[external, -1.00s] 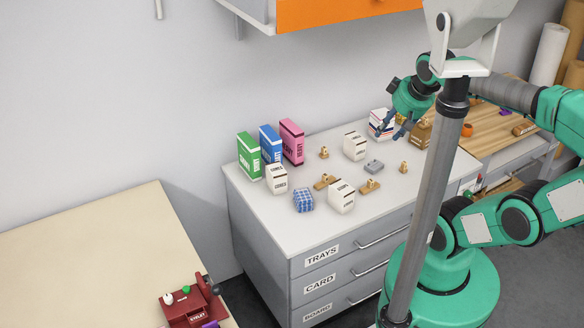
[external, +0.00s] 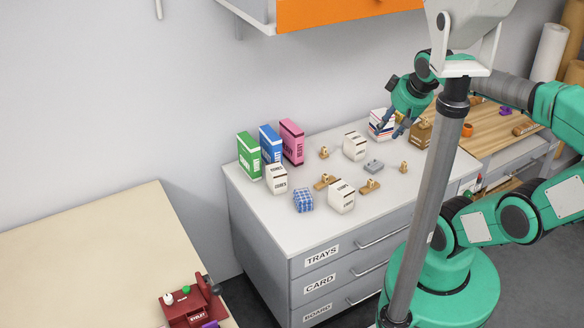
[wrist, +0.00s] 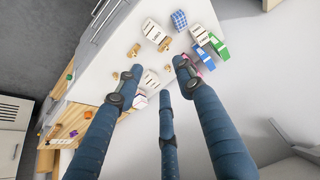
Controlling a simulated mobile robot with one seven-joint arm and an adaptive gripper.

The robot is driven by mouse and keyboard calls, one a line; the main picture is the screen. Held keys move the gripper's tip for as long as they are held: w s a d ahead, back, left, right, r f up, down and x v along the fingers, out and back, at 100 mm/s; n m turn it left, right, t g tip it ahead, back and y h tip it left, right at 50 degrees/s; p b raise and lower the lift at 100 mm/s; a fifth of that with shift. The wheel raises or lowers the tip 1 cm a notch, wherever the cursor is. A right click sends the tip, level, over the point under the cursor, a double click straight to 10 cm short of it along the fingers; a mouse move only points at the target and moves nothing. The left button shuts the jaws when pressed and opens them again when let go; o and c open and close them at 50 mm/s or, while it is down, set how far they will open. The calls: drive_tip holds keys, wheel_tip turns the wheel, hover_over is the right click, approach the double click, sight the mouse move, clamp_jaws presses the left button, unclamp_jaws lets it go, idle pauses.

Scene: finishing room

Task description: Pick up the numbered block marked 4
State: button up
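I cannot make out a block marked 4; the markings are too small to read. Small coloured pieces, one purple (external: 478,100) and one orange (external: 467,130), sit on the wooden worktop (external: 496,130), and their digits are unclear. In the wrist view, the purple piece (wrist: 74,133) and an orange piece (wrist: 70,77) show at the left. My gripper (external: 391,131) hangs over the back right of the drawer cabinet, close to a white box (external: 381,120). In the wrist view its three fingers are spread, with nothing between them (wrist: 157,78).
An orange wall cupboard (external: 345,12) hangs above. The cabinet top's front left is clear.

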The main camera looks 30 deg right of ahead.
drive_tip(key=w+d+f+m+g+p, duration=0.15)
drive_tip(key=w+d, duration=0.35)
drive_tip(key=w, duration=0.7)
drive_tip(key=n+g+p, duration=0.2)
drive_tip(key=g+p, duration=0.2)
drive_tip(key=p, duration=0.2)
hover_over(324, 148)
wheel_tip(324, 148, down, 39)
drive_tip(key=shift+d+f, duration=0.15)
drive_tip(key=shift+f, duration=0.05)
drive_tip(key=shift+w+f, duration=0.15)
drive_tip(key=shift+f, duration=0.1)
